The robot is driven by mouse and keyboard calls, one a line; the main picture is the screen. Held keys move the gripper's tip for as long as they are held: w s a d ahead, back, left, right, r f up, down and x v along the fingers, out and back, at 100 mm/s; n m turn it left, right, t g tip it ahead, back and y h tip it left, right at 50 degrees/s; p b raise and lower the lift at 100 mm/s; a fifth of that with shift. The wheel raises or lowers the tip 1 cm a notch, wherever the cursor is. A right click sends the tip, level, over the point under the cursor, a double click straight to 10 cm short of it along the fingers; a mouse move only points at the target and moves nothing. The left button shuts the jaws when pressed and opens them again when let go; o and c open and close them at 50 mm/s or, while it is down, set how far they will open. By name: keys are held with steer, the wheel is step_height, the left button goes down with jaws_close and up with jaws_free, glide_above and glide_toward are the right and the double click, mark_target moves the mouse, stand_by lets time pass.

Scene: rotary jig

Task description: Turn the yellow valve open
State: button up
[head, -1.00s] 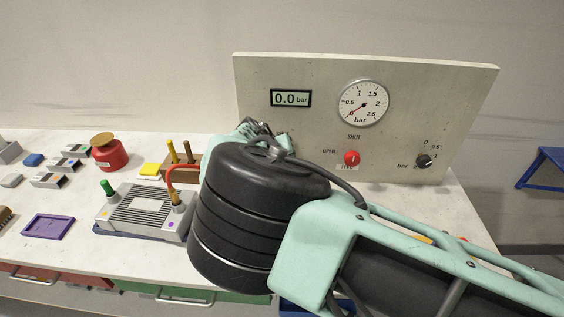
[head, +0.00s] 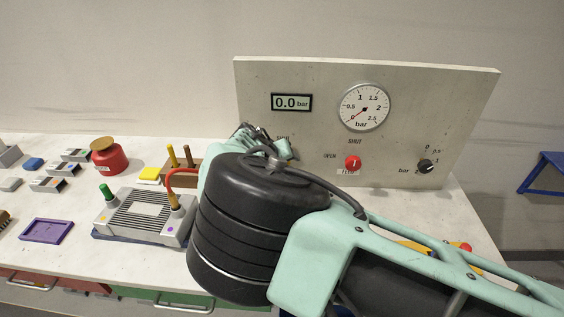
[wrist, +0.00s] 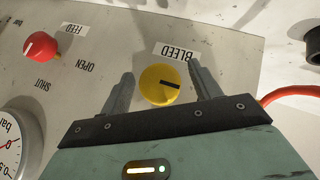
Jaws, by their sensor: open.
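The yellow valve (wrist: 160,86) is a round knob with a dark pointer line, on the grey panel beside a label reading BLEED, in the wrist view. My gripper (wrist: 162,82) is open, with one finger on each side of the knob. I cannot tell whether the fingers touch it. In the head view my own arm hides the yellow valve and the fingertips. The panel (head: 300,140) stands at the back of the bench. Its digital display (head: 291,102) reads 0.0 bar, and the round gauge (head: 364,107) needle points near 0.
A red FEED knob (head: 353,163) and a black bar knob (head: 426,166) are on the panel to the right. A red hose (wrist: 290,94) runs close to the gripper. A grey finned block (head: 148,216), a red jar (head: 108,156) and a purple tray (head: 46,231) stand on the bench.

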steer(key=b+v, duration=0.4)
steer(key=v, duration=1.3)
steer(key=shift+s+r+b, duration=0.15)
steer(key=shift+r+b, duration=0.05)
steer(key=shift+b, duration=0.15)
